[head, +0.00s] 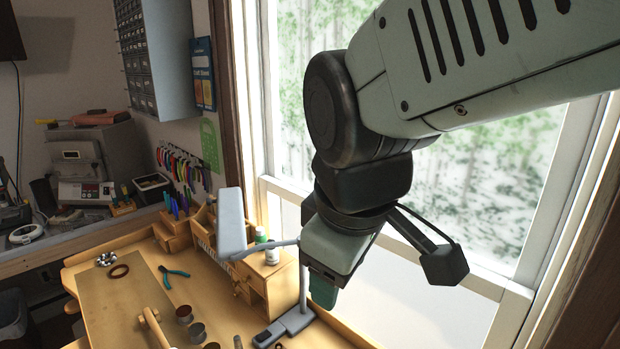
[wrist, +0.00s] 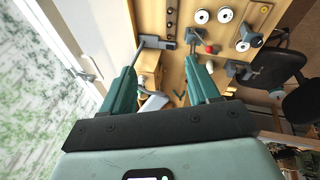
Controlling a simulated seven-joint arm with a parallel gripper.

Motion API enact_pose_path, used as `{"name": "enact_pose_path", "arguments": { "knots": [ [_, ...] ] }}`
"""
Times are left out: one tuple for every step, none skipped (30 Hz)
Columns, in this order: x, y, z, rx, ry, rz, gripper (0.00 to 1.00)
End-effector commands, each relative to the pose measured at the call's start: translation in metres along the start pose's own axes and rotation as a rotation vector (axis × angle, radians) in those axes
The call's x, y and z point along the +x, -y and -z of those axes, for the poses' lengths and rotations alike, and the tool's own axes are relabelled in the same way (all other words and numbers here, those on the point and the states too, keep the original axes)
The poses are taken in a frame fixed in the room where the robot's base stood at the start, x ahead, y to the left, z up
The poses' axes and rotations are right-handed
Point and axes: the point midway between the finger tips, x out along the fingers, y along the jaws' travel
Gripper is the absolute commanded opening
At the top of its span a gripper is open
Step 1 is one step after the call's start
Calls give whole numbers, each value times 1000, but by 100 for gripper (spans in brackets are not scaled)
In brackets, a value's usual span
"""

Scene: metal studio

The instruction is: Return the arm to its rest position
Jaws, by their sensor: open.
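My arm (head: 480,65) reaches in from the upper right of the head view, in front of the window. My gripper (head: 323,290) points down above the right end of the workbench and is partly hidden by its own housing there. In the wrist view, the two teal fingers of my gripper (wrist: 161,64) stand apart with nothing held between them. The bench shows beyond the fingers. I cannot tell the exact height above the bench.
A grey lamp (head: 232,222) with a stand and base (head: 285,326) is close to my gripper. A wooden organizer (head: 265,282) and a white bottle (head: 272,254) are beside it. Pliers (head: 172,274) and small tins lie on the bench. The window (head: 450,180) is behind my arm.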

Motion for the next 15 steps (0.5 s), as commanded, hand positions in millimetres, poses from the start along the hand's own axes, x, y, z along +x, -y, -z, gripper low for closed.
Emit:
{"name": "enact_pose_path", "arguments": {
  "knots": [
    [-14,-7,-19,174,-19,-29,60],
    [-20,-9,-29,274,-29,-41,60],
    [-27,-10,-41,401,-44,-54,60],
    [-32,-11,-50,490,-53,-61,60],
    [-36,-11,-57,571,-64,-68,60],
    [-41,-10,-66,667,-79,-77,60],
    [-44,-10,-72,730,-87,-81,60],
    [-46,-9,-76,784,-96,-83,60],
    [-48,-8,-81,842,-105,-86,60],
    [-50,-8,-84,875,-110,-87,60],
    [-51,-7,-86,899,-115,-88,60],
    [-51,-7,-87,921,-118,-89,60],
    [-52,-7,-88,930,-119,-89,60],
    [-52,-6,-88,935,-119,-88,60],
    [-52,-6,-88,936,-119,-88,60]
  ]
}}
